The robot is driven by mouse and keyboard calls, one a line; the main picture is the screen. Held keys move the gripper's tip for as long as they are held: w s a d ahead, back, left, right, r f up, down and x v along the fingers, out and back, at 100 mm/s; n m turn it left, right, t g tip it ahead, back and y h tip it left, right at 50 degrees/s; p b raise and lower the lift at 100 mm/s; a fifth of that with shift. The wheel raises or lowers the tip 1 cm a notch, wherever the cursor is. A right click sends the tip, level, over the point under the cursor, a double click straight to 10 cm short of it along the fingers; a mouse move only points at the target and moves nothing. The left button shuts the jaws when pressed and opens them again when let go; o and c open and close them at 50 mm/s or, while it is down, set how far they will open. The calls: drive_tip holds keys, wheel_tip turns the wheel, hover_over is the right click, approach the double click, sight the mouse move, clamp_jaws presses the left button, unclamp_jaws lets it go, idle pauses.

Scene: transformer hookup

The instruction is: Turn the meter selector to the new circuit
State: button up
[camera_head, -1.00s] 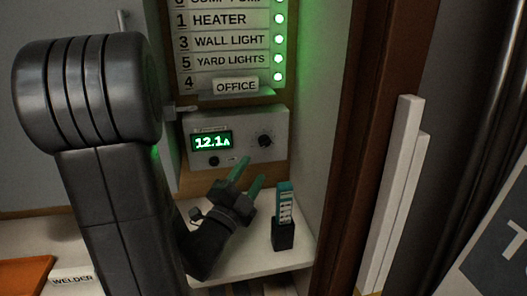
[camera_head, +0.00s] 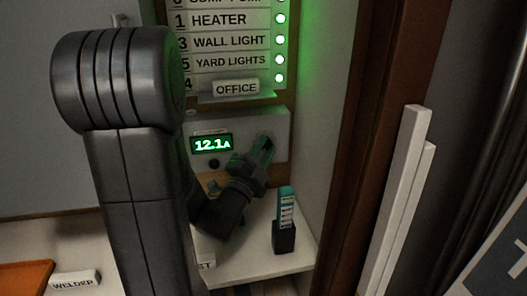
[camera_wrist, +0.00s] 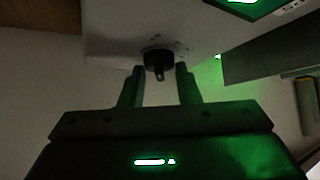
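The meter (camera_head: 282,125) is a pale box on the wall below the circuit labels. Its green display (camera_head: 211,144) reads 12.1A. The selector knob (camera_wrist: 158,58) is dark and round with a pointer, on the meter's face in the wrist view. My gripper (camera_head: 264,147) is up at the right part of the meter and covers most of the knob in the head view. In the wrist view my gripper (camera_wrist: 160,84) is open, with one finger on each side of the knob and a gap to each. I cannot tell how far the tips reach along it.
The label panel (camera_head: 228,40) above lists heater, wall light, yard lights and office, with lit green lamps. A teal-topped strip in a dark holder (camera_head: 285,236) stands on the white shelf (camera_head: 253,272) below. A brown post (camera_head: 352,150) stands to the right. A welder label (camera_head: 76,282) lies at lower left.

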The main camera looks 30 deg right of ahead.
drive_tip(key=shift+c, duration=0.7)
